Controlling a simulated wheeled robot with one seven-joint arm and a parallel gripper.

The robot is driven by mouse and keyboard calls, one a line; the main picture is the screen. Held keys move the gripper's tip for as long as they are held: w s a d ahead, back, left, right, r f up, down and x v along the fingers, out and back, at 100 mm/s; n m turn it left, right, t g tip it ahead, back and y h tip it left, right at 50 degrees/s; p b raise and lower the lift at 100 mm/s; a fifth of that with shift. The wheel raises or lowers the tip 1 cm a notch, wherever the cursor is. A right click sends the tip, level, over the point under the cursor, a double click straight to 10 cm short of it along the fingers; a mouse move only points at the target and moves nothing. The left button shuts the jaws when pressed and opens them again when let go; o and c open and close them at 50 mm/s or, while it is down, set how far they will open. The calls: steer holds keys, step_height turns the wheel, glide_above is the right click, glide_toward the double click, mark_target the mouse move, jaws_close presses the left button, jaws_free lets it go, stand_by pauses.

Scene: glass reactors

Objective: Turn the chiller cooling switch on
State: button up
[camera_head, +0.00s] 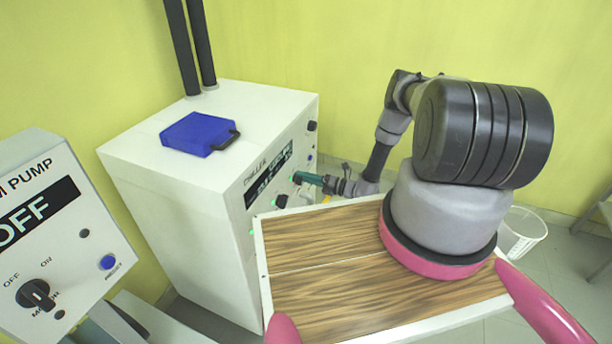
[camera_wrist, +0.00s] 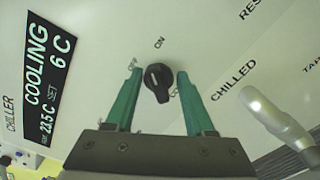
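The chiller (camera_head: 180,195) is a large white box left of centre in the head view, with its labelled front panel facing right. In the wrist view its black rotary switch (camera_wrist: 157,84) sits on the panel, with an "ON" label above it and smaller labels partly hidden beside it. My gripper (camera_head: 301,178) is at the panel in the head view. In the wrist view its green fingers (camera_wrist: 160,74) are apart, one on each side of the switch, with visible gaps. The chiller display (camera_wrist: 48,80) reads "COOLING 6 C" and "23.5 C". The head view hides the switch behind my gripper.
A blue case (camera_head: 197,134) lies on top of the chiller. A pump box (camera_head: 60,235) showing "OFF" stands at the left. A silver fitting (camera_wrist: 275,115) projects from the panel right of my fingers. A white basket (camera_head: 520,232) stands on the floor at the right.

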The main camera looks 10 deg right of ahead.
steer(key=shift+w+d+r, duration=0.15)
steer(key=shift+w+r, duration=0.05)
steer(key=v, duration=1)
steer(key=shift+s+d, duration=0.25)
steer(key=shift+s, duration=0.05)
